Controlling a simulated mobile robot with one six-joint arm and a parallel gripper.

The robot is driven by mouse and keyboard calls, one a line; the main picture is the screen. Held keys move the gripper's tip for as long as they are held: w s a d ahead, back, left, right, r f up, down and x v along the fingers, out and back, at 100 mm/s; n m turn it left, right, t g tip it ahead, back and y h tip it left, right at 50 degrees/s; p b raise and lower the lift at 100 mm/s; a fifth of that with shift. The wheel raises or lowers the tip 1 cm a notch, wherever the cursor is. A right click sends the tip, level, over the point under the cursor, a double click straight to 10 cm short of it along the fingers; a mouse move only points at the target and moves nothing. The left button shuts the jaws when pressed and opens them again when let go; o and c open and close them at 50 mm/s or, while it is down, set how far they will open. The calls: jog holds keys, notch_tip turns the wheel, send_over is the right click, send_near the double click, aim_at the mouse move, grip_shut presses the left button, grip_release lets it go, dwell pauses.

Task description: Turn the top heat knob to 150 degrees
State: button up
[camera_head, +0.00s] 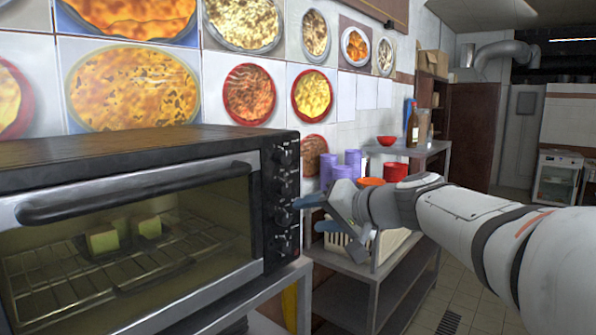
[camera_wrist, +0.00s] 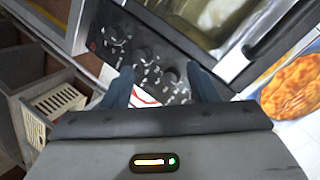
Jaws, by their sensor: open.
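The toaster oven (camera_head: 130,240) has a column of several black knobs on its right-hand control panel (camera_head: 269,215). The top heat knob (camera_head: 283,156) is the uppermost one, near the panel's top edge. In the wrist view the panel (camera_wrist: 135,40) is tilted, and a dark knob (camera_wrist: 171,75) shows between the fingers; it seems to be the top one. My gripper (camera_head: 310,214) is open and empty, in front of the panel and, in the head view, lower than the top knob. The wrist view shows its two blue fingers (camera_wrist: 163,84) spread apart. Contact with the knob is not visible.
The oven's closed glass door (camera_head: 130,245) shows pale blocks on the rack inside. To the right, a metal table (camera_head: 365,270) holds a cream basket (camera_head: 345,246). Purple stacked cups (camera_head: 353,160) and red bowls (camera_head: 386,141) stand behind my gripper. Food pictures cover the wall.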

aim_at(286, 158)
jog(key=w+r+m+t+y, duration=0.1)
jog(key=w+r+t+y, duration=0.2)
jog(key=w+r, duration=0.45)
jog(key=x, duration=0.2)
jog(key=p+x, duration=0.1)
jog(key=x, duration=0.1)
jog(key=p+x, duration=0.1)
jog(key=x, duration=0.2)
jog(key=shift+s+a+r, duration=0.1)
jog(key=shift+a+r, duration=0.05)
jog(key=shift+r, duration=0.1)
jog(key=c, duration=1)
